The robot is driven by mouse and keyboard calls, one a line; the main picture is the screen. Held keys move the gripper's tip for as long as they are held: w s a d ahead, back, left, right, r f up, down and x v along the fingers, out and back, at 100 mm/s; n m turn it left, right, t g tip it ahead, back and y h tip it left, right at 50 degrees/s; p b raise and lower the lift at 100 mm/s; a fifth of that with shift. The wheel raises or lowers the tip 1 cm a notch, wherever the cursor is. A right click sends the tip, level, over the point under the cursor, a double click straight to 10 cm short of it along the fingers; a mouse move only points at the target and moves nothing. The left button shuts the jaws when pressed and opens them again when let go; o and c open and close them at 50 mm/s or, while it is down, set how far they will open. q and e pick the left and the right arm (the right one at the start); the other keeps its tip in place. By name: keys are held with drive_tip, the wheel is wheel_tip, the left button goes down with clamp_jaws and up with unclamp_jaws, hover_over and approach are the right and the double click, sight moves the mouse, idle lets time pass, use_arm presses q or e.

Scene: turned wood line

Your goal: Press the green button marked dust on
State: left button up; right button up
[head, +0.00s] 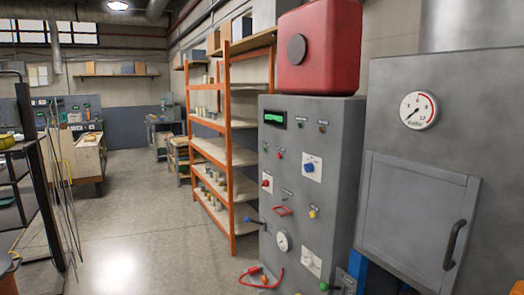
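A tall grey control cabinet (335,190) stands right of centre, its panel facing left toward the aisle. A green-lit display (274,119) is near the top. Neither of my grippers is in view.
A red tank (320,50) sits on the cabinet. A grey unit with a door (415,215) and gauge (419,110) stands at right. Orange shelving (228,150) is behind. The floor (150,225) at centre left is clear.

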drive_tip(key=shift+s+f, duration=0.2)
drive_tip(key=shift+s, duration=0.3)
